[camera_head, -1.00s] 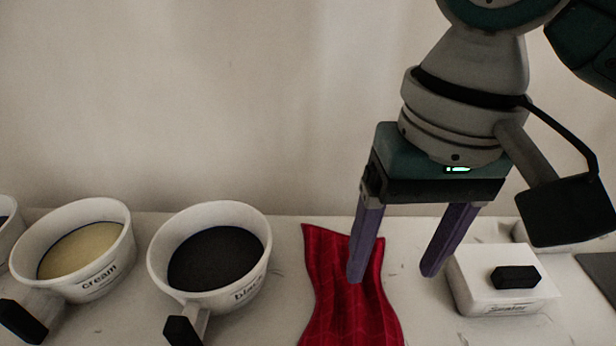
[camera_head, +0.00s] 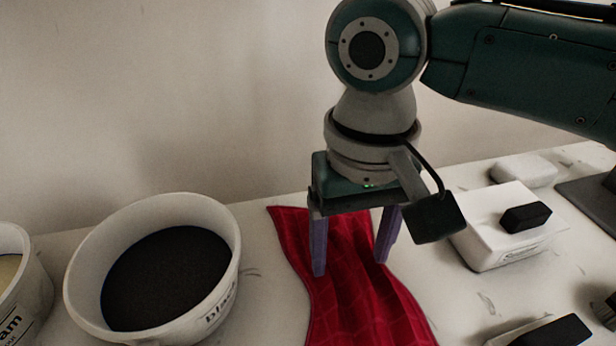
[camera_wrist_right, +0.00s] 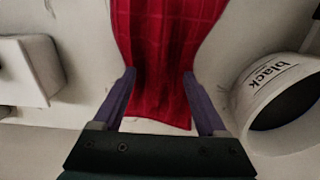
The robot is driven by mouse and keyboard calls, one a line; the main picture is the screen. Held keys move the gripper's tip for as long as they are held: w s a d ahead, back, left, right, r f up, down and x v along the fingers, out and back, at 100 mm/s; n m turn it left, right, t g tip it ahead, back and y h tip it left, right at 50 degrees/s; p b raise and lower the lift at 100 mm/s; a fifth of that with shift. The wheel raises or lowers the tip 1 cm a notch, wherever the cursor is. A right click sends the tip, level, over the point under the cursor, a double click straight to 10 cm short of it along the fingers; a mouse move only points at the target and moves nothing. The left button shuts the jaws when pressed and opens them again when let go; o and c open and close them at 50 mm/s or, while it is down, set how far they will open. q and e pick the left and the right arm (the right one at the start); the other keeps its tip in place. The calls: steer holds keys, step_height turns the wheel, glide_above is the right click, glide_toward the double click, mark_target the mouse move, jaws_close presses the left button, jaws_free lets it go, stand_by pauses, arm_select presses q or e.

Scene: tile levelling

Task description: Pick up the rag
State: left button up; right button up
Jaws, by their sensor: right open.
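The red rag (camera_head: 345,285) lies spread on the white table, running from near the wall toward the front edge of the head view. My right gripper (camera_head: 351,268) points down over the rag, its purple fingers apart and one towards each side of the cloth. In the right wrist view the rag (camera_wrist_right: 165,50) runs between the two open fingers (camera_wrist_right: 162,78), with nothing gripped. I cannot tell exactly how high the fingertips are above the cloth. My left gripper is not in view.
A white tub marked black (camera_head: 225,300), with dark contents, stands left of the rag. A cream tub (camera_head: 25,300) is cut off at the far left. A white box with a black handle (camera_head: 490,240) stands close on the right. Other items lie at the lower right.

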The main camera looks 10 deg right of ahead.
steer(key=shift+f, duration=0.3)
steer(key=shift+a, duration=0.1)
jaws_close()
stand_by(0.4)
